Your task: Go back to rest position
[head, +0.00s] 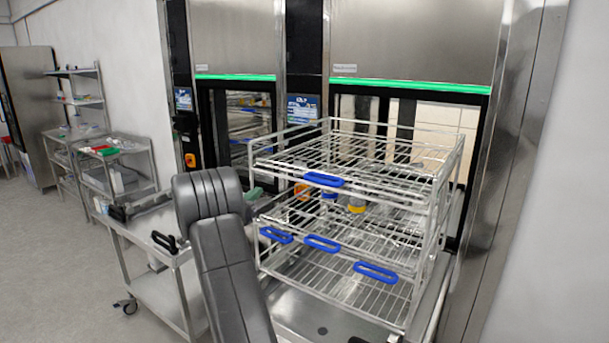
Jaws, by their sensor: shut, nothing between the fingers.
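My dark grey arm shows at the lower middle of the head view, with a bent joint in front of the left edge of a wire rack (378,187). My gripper does not show in this view; the arm's far end is not visible. The rack has several tiers with blue handles and stands on a steel surface in front of the washers. A few small orange and yellow items are partly visible inside it, behind the wires.
Two steel washers with green light strips (410,84) stand behind the rack. A steel cart (160,290) is left of my arm. Shelves with small items (105,150) line the left wall. The floor (50,270) at the left is clear.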

